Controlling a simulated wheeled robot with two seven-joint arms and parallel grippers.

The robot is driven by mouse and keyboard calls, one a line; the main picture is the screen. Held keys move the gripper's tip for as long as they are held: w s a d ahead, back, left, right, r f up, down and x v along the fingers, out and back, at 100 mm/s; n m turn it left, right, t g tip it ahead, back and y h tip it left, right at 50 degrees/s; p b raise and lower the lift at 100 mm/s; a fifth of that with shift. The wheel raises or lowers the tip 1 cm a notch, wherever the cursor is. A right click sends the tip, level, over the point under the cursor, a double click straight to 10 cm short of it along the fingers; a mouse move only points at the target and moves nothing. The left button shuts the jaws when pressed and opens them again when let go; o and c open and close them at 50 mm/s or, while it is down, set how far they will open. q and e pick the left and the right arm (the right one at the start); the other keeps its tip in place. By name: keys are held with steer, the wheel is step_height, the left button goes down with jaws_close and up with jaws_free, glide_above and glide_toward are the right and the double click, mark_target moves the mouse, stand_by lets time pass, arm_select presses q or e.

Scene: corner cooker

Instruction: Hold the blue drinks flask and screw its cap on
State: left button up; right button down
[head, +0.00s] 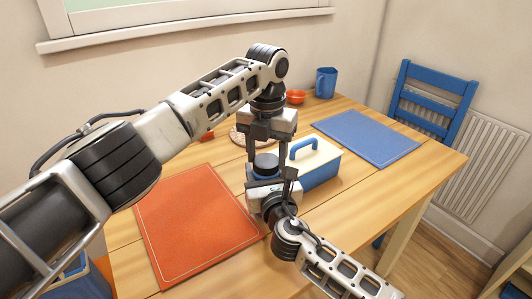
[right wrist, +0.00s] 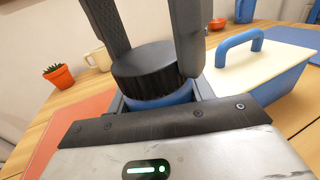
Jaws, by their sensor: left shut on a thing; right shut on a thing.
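The blue flask (right wrist: 162,98) stands upright between the fingers of my right gripper (head: 268,182), which is shut on its body. In the head view the flask is mostly hidden by the grippers. The black ribbed cap (right wrist: 150,68) sits on top of the flask; it also shows in the head view (head: 266,163). My left gripper (head: 268,148) comes down from above, its two dark fingers on either side of the cap, shut on it. Cap and flask look in line; I cannot tell how tightly the cap is seated.
A cream-lidded blue box (head: 320,160) with a blue handle stands close right of the grippers. A red mat (head: 190,225) lies left, a blue mat (head: 365,137) right. A blue mug (head: 326,82), red bowl (head: 296,97) and potted plant (right wrist: 59,78) stand farther back.

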arm_select(q)
steer(key=shift+s+m, duration=0.1)
steer(key=shift+m, duration=1.4)
steer(key=shift+d, duration=0.1)
steer(key=o, duration=0.9)
steer(key=shift+o, duration=0.2)
steer(key=shift+r, duration=2.25)
steer(key=shift+n, duration=0.3)
steer(key=shift+c, duration=0.4)
